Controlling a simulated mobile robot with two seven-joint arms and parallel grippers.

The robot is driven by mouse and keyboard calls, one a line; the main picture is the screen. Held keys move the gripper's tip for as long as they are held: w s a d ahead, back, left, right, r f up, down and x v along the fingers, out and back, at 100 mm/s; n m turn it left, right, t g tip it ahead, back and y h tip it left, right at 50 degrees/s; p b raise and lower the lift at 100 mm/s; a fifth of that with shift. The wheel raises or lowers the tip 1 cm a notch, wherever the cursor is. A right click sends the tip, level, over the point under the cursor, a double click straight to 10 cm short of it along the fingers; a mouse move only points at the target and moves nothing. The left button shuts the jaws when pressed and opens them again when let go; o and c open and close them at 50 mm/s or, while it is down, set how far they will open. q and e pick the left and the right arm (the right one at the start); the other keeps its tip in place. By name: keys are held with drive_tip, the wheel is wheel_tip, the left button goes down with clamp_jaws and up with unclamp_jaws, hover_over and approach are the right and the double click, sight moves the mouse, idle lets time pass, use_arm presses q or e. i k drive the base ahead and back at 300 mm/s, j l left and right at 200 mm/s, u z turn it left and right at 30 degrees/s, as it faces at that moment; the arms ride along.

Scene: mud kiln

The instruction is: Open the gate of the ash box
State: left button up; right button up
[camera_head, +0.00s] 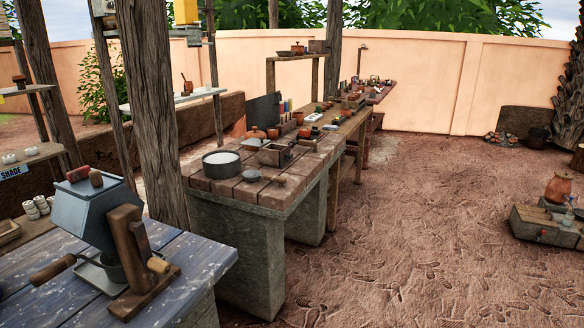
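A grey metal box (82,215) with slanted sides stands at the front left, the likeliest ash box, though no label shows. It is held by a brown wooden stand (137,265) with a pale wooden peg. Reddish-brown blocks (84,178) sit on its top. A shallow metal tray (97,275) lies under it, and a wooden handle (53,270) sticks out to the left. I cannot make out a gate or whether it is open. Neither of my grippers is in view.
The box stands on a blue-grey plank table (195,262). Beyond it a brick-topped bench (228,187) holds a round white-filled pan (221,164), a small wooden box (275,153) and several pots. A wooden post (153,110) rises behind the table. The dirt floor (400,240) at right is mostly clear.

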sight(286, 155)
drive_tip(key=i+l+u, duration=0.4)
drive_tip(key=i+l, duration=0.8)
drive_tip(key=l, duration=0.15)
drive_tip(key=i+l+u, duration=0.2)
drive_tip(key=i, duration=0.25)
drive_tip(key=i+l+u, duration=0.2)
drive_tip(key=i+l, duration=0.25)
